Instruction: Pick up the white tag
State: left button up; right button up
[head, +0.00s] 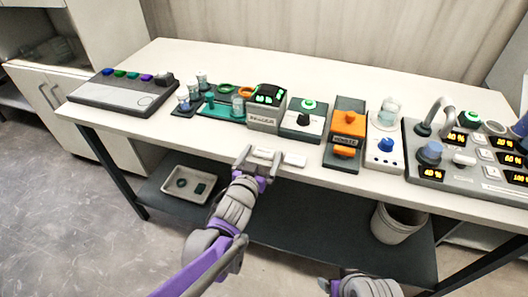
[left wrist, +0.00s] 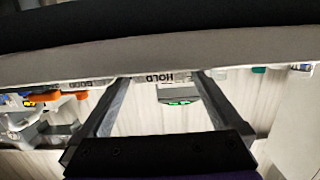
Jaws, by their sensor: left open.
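Two small white tags lie at the table's front edge in the head view: one (head: 263,153) just beyond my left gripper and one (head: 294,161) to its right. My left gripper (head: 260,159) is open and empty, its fingers pointing at the edge. In the left wrist view, which is upside down, a tag reading HOLD (left wrist: 160,77) shows between the open fingertips (left wrist: 163,80). The other tag (left wrist: 82,85) is off to the left, its lettering too small to read. My right gripper (head: 332,287) shows only partly at the bottom of the head view.
Behind the tags stand a reader box (head: 264,118), a box with a black knob (head: 302,124) and an orange-switch box (head: 346,140). A grey control panel (head: 455,190) is at right. Below are a shelf with a white tray (head: 172,194) and a bucket (head: 384,229).

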pick_arm(q)
jog(key=c, duration=1.3)
